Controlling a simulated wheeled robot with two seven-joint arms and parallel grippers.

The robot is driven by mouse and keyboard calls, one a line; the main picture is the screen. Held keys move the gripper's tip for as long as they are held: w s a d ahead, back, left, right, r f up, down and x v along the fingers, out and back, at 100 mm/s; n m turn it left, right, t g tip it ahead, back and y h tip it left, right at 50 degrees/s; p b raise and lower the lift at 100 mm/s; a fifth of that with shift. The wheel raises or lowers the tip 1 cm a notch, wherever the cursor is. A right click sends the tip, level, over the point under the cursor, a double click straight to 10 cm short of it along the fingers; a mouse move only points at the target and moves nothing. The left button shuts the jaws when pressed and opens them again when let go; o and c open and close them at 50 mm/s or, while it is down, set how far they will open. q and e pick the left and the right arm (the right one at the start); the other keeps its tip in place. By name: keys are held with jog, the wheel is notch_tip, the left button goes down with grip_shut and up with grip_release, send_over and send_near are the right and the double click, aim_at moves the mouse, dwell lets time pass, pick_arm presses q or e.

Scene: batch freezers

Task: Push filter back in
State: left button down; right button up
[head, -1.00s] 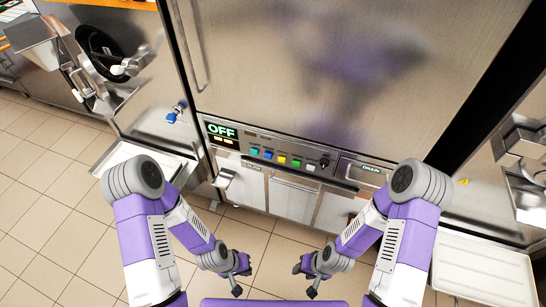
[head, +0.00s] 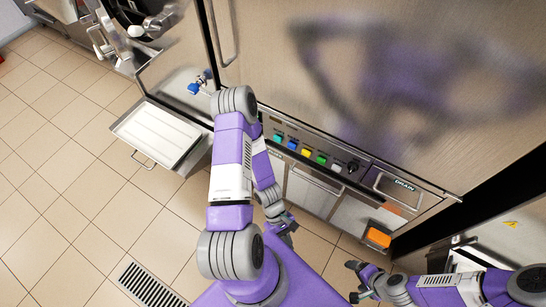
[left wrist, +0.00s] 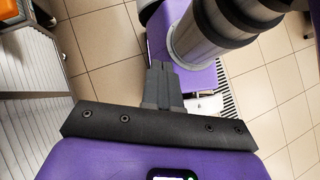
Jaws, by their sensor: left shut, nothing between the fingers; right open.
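The machine's lower front shows a pale panel (head: 313,190) and, right of it, a recess with an orange piece (head: 378,237). I cannot tell for sure which part is the filter. A ribbed metal panel (left wrist: 30,135) stands at the left of the left wrist view and may be it. My left gripper (head: 287,228) is in front of the lower panels. Its fingers are together and empty in the left wrist view (left wrist: 162,85). My right gripper (head: 355,281) is open and empty, low in front of the orange piece, apart from the machine.
Above the panels runs a row of coloured buttons (head: 307,154) and a drawer marked DRAIN (head: 398,190). A white tray (head: 158,132) juts out at left. A floor drain grate (head: 148,286) lies at lower left. The tiled floor at left is clear.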

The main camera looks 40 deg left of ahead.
pick_arm(q)
jog(key=w+n+t+h+b, duration=0.25)
jog(key=n+t+h, duration=0.2)
jog(key=n, duration=0.25)
jog(key=n+t+y+b, duration=0.6)
jog(key=n+t+y, duration=1)
send_near(274, 150)
jog(key=shift+g, duration=0.25)
jog(key=b+x, duration=0.4)
jog(key=x, duration=0.2)
jog(key=shift+w, duration=0.35)
jog(key=shift+r, duration=0.1)
jog(key=shift+w+a, duration=0.1)
